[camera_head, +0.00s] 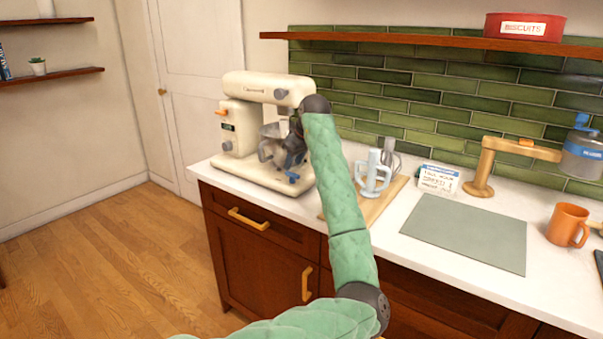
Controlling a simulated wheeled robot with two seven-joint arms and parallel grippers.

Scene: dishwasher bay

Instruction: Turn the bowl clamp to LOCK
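A cream stand mixer (258,85) stands on the left end of the counter, with a grey metal bowl (270,130) under its head, partly hidden. A small blue lever (293,177) sits low on the mixer's base, just below my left gripper; it looks like the bowl clamp, but its markings are too small to read. My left gripper (284,156), dark grey, is at the bowl's right side, close above the blue lever. Its fingers blend with the bowl, so I cannot tell whether they are open or touch the lever. My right gripper is out of view.
Further right are a small sign (438,179), a wooden tap-like stand (484,170), a grey-green mat (470,232) and an orange mug (567,224). A shelf (430,42) runs above.

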